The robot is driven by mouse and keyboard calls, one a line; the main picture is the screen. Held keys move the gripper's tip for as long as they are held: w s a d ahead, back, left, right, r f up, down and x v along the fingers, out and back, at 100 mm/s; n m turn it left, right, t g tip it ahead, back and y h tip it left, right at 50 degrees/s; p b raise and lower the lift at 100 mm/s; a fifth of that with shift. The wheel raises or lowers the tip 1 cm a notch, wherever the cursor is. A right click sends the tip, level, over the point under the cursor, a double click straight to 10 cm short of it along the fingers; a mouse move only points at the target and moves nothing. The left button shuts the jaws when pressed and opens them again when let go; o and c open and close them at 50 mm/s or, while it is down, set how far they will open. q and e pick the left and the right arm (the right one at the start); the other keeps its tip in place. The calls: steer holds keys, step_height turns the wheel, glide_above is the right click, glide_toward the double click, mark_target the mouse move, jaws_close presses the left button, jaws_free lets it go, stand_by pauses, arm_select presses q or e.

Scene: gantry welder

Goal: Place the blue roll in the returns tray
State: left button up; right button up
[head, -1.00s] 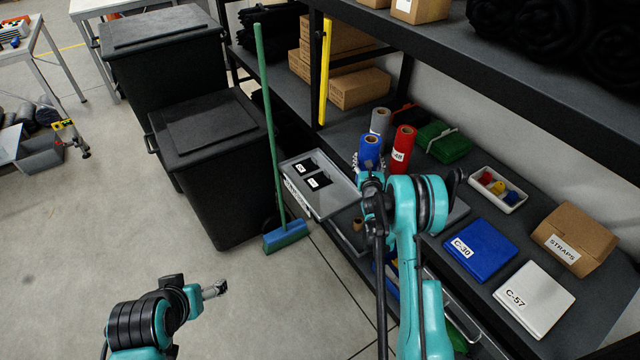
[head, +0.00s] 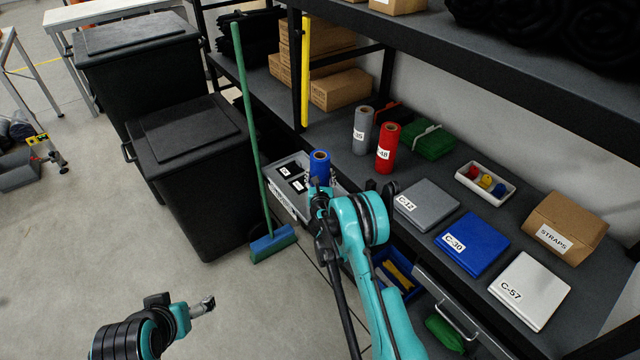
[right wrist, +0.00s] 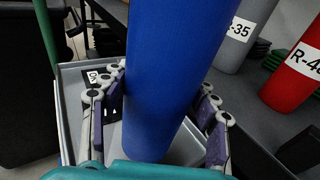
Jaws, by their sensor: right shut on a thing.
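The blue roll (head: 319,166) stands upright in my right gripper (head: 322,188), which is shut on it. In the right wrist view the blue roll (right wrist: 172,75) fills the middle, with a finger of my right gripper (right wrist: 155,112) on either side. The grey returns tray (head: 283,202) is behind and left of the roll; it also shows in the right wrist view (right wrist: 72,75), below and beyond the roll. Black labelled items lie in it. I cannot tell how high the roll's base is above the tray. My left gripper (head: 203,305) is low over the floor at left, its fingertips too small to judge.
A grey roll (head: 362,130) and a red roll (head: 387,148) stand on the shelf right of the blue roll. A green broom (head: 250,130) leans just left of the tray. Black bins (head: 190,150) stand farther left. Labelled flat boxes (head: 472,243) lie at right.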

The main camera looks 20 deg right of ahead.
step_height(320, 180, down, 3)
steer(key=shift+f+b, duration=0.1)
steer(key=shift+b, duration=0.55)
steer(key=shift+c, duration=0.8)
steer(key=shift+s, duration=0.1)
steer(key=o, duration=1.8)
steer(key=shift+c, duration=0.2)
